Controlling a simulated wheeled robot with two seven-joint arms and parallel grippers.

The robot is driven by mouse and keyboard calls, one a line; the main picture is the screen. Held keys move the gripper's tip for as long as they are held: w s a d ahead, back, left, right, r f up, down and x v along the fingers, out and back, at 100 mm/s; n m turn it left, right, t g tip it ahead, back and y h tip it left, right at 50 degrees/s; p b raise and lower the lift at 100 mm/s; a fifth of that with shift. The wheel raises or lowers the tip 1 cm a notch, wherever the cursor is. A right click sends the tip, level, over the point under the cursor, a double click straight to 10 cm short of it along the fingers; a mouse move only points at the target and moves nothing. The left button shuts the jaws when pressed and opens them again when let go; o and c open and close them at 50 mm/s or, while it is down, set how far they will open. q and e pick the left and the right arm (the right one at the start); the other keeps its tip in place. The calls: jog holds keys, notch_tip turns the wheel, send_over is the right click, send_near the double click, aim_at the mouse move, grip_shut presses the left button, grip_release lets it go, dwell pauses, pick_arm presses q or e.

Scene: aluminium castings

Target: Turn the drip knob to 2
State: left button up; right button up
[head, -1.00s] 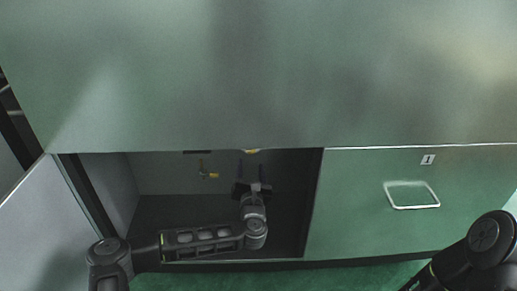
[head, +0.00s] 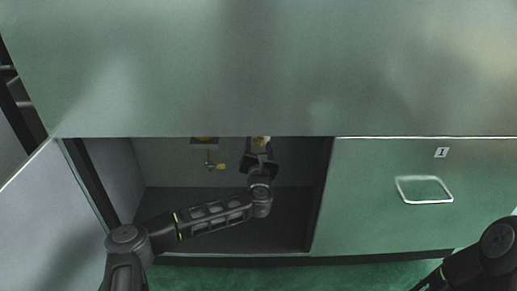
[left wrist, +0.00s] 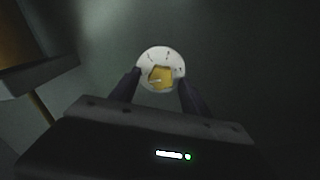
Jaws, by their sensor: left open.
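The drip knob (left wrist: 160,79) is a yellow knob on a round white dial (left wrist: 150,56) with dark marks, seen in the left wrist view. Its white pointer line points toward the left; the numbers are too blurred to read. In the head view the knob (head: 260,141) shows partly under the cabinet's upper edge. My left gripper (left wrist: 160,88) is open, with its fingers on either side of the lower dial in the picture. I cannot tell whether they touch the knob. My right gripper is out of view; only the right arm shows at the lower right.
The open cabinet (head: 165,222) surrounds my left arm, with its door (head: 40,215) swung out at left. A small yellow-handled valve (head: 220,166) hangs left of the gripper. A closed panel with a handle (head: 424,202) is at right.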

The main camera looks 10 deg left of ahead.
pick_arm(q)
jog(key=shift+c, duration=0.5)
grip_shut()
